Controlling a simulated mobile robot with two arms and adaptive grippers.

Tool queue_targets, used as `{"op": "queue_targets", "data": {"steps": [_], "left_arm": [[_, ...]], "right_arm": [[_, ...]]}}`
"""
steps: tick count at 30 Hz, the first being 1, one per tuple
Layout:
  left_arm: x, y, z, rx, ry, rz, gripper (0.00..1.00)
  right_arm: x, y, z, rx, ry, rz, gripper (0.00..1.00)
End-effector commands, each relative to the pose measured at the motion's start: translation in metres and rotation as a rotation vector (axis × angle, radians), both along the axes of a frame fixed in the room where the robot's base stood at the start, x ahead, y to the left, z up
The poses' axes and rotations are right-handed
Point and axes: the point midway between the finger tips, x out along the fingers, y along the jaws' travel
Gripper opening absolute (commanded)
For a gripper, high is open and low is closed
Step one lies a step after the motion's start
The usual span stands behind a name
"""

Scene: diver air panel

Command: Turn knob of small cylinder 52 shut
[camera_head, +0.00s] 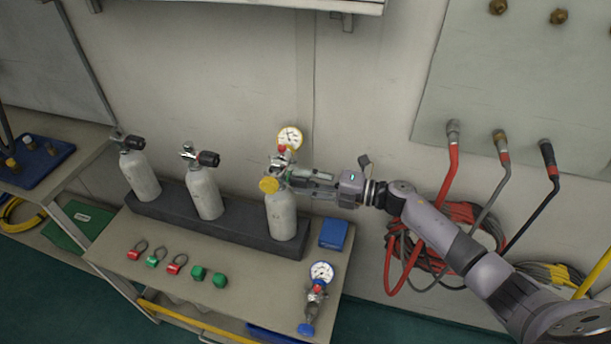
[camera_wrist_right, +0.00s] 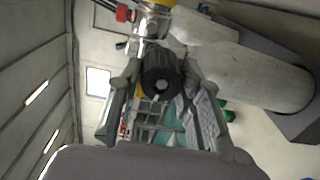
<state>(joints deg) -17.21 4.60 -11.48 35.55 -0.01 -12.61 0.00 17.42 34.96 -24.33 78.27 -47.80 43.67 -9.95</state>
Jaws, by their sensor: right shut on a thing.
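Three small white cylinders stand upright in a dark rack (camera_head: 160,215) on the bench. The rightmost cylinder (camera_head: 281,217) has a valve with a yellow cap (camera_head: 268,185) and a gauge (camera_head: 290,137) on top. No number is readable on any cylinder. My right gripper (camera_head: 293,178) reaches in from the right at this cylinder's valve. In the right wrist view its fingers are shut on a black ribbed knob (camera_wrist_right: 161,72), one on each side. The middle cylinder (camera_head: 205,193) and left cylinder (camera_head: 141,176) have black knobs too. My left gripper is not in view.
Red and green caps (camera_head: 176,264) lie on the bench front. A blue box (camera_head: 334,234) and a loose regulator with gauge (camera_head: 316,292) lie to the right. Hoses (camera_head: 450,165) hang on the wall beyond my right arm.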

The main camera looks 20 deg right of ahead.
Motion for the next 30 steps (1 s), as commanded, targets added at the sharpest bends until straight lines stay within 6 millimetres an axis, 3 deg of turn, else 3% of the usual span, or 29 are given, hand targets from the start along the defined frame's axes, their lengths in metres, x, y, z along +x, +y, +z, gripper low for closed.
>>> {"op": "queue_targets", "data": {"steps": [30], "left_arm": [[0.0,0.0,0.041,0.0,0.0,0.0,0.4]], "right_arm": [[0.002,-0.002,0.002,0.538,0.799,-0.002,0.06]]}}
